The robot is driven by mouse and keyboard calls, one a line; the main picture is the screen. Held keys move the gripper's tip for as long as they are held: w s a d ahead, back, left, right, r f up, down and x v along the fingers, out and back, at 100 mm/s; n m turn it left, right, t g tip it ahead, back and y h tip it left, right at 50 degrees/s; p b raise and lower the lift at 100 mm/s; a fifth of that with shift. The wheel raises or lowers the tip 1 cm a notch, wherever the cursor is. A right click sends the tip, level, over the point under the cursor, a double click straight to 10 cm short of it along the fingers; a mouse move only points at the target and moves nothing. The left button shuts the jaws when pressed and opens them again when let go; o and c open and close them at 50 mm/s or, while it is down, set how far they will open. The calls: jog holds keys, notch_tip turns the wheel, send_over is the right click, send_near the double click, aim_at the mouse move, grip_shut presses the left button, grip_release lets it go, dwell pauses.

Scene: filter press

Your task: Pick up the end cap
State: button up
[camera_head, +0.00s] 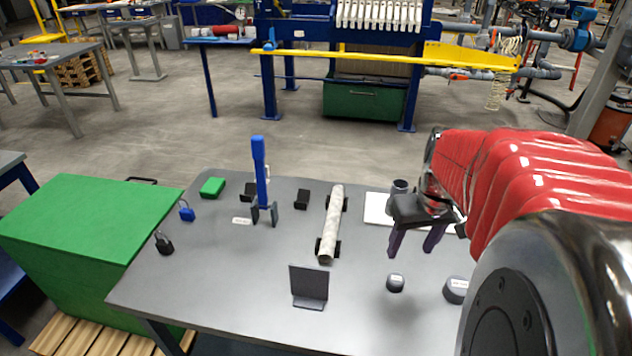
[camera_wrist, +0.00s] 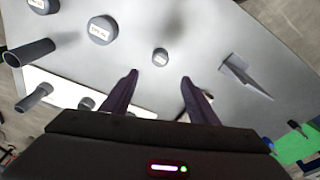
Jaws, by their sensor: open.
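Dark round caps lie on the grey table. A small one (camera_head: 395,283) sits below my gripper in the head view; it also shows just beyond the fingertips in the wrist view (camera_wrist: 160,57). A larger cap with a white label (camera_head: 456,290) is to its right, partly beside my arm; it shows upper left in the wrist view (camera_wrist: 102,30). The labels are too blurred to read, so I cannot tell which is the end cap. My gripper (camera_head: 412,249) is open and empty, pointing down above the table. Its two dark fingers also show in the wrist view (camera_wrist: 160,78).
A dark angle bracket (camera_head: 309,287) stands left of the small cap. A pale roll (camera_head: 333,222) lies on black supports. A blue-handled tool (camera_head: 261,175) stands further left. A white sheet (camera_head: 377,207) lies behind my gripper. Grey tubes (camera_wrist: 30,52) show in the wrist view.

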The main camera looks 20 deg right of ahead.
jog(key=shift+f, duration=0.1)
send_over(397, 278)
jog(key=shift+s+a+f, duration=0.1)
jog(key=shift+s+f, duration=0.1)
jog(key=shift+f, duration=1.9)
jog(key=shift+s+f, duration=0.15)
jog(key=shift+f, duration=1.95)
jog(key=shift+w+f, duration=0.15)
jog(key=shift+f, duration=1.15)
jog(key=shift+w+f, duration=0.1)
jog(key=shift+f, duration=1.15)
jog(key=shift+c, duration=0.5)
jog(key=c, duration=1)
